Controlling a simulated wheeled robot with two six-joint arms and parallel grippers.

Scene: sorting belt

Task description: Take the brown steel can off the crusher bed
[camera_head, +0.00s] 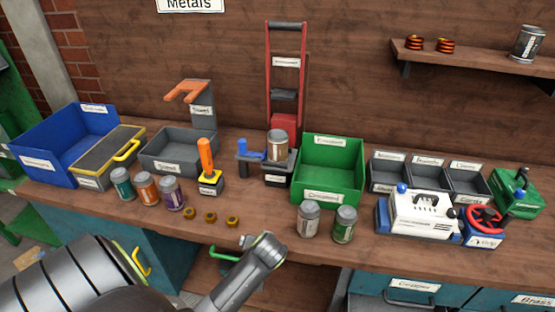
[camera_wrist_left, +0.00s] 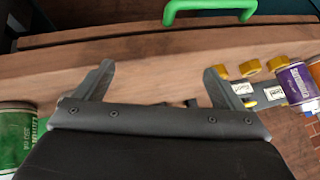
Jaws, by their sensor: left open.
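The brown steel can (camera_head: 278,147) stands upright on the bed of the can crusher (camera_head: 285,88), a tall red frame with a grey base at the back middle of the bench. My left arm reaches in from the lower left, and its wrist end (camera_head: 262,250) is at the bench's front edge, in front of and well apart from the can. In the left wrist view my left gripper (camera_wrist_left: 158,68) is open with nothing between its fingers. The brown can is not seen in that view. My right gripper is not in view.
A green bin (camera_head: 328,192) stands right of the crusher. An orange-handled tool (camera_head: 208,168) stands left of it. Several cans, including a purple one (camera_head: 172,194) and a green one (camera_head: 344,225), and brass nuts (camera_head: 210,218) line the front. The bench between nuts and crusher is clear.

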